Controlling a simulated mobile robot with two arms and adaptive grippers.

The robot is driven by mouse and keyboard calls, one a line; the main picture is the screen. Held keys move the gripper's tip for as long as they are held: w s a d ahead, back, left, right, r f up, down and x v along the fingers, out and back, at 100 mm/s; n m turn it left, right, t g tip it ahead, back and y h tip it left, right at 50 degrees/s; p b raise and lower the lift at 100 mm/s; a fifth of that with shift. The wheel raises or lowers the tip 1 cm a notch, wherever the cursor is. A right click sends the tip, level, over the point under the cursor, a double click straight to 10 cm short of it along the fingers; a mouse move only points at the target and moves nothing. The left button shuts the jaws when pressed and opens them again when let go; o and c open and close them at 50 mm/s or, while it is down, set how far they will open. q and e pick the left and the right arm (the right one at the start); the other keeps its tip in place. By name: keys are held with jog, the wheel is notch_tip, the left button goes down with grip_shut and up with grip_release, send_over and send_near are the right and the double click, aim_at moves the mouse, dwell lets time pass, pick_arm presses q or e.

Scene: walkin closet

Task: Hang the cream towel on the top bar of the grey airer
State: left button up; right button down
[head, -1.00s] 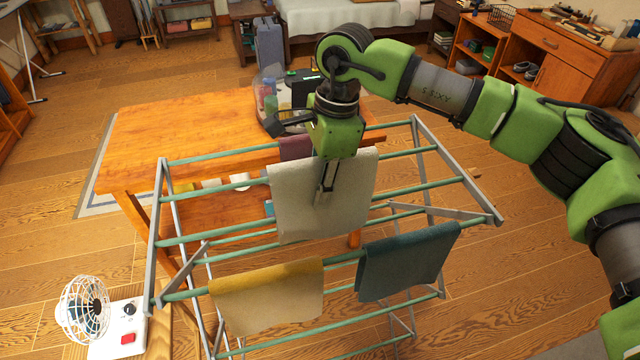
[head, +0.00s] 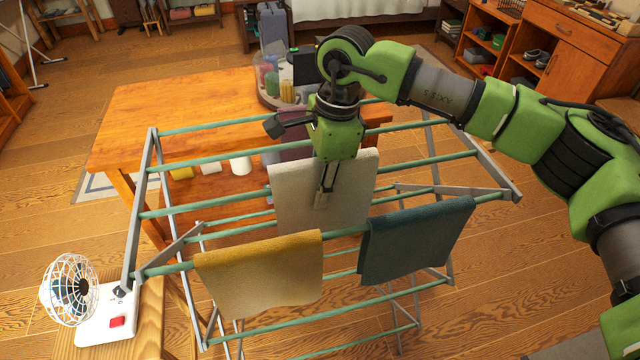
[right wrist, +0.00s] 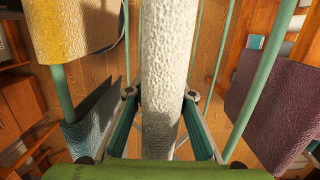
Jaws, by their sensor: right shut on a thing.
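The cream towel (head: 300,206) hangs folded from my right gripper (head: 325,190), which is shut on it above the middle of the airer. In the right wrist view the towel (right wrist: 165,65) runs between the two fingers (right wrist: 160,95). The grey airer (head: 130,235) has grey side frames and green bars. The towel covers parts of bars behind it, and its lower end goes behind the front bar. I cannot tell whether it touches a bar. My left gripper is not in view.
A mustard towel (head: 260,270) and a teal towel (head: 418,238) hang on the front bar. A purple towel (head: 293,150) hangs farther back, also at right in the wrist view. A wooden table (head: 190,115) stands behind the airer. A white fan (head: 75,290) is at front left.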

jog(key=shift+f+b, duration=1.35)
jog(key=shift+f, duration=0.5)
jog(key=c, duration=1.7)
grip_release()
